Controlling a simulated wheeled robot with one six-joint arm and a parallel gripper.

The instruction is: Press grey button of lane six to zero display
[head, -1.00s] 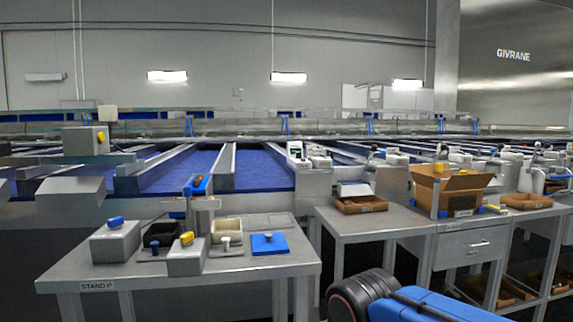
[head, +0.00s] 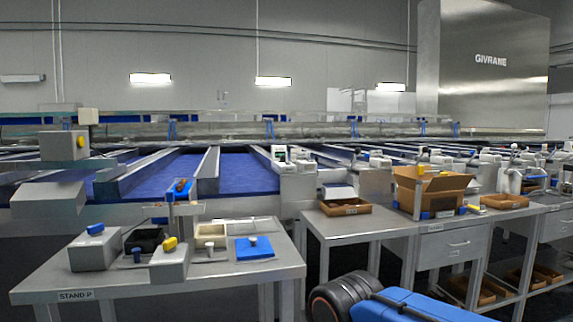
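No grey button or lane number can be made out at this distance. A white device (head: 279,154) with a small dark and green face stands at the end of a lane, right of the blue belt (head: 240,172). It may be a display, but I cannot read it. Similar small white units (head: 375,161) stand along the lanes to the right, too small to read. My gripper is not in view.
A steel table (head: 45,281) marked STAND P stands at the left, with grey boxes, small trays and a blue plate (head: 254,247). A second steel table (head: 330,231) at the right carries brown trays (head: 345,208) and an open carton (head: 426,190). A narrow gap separates the tables.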

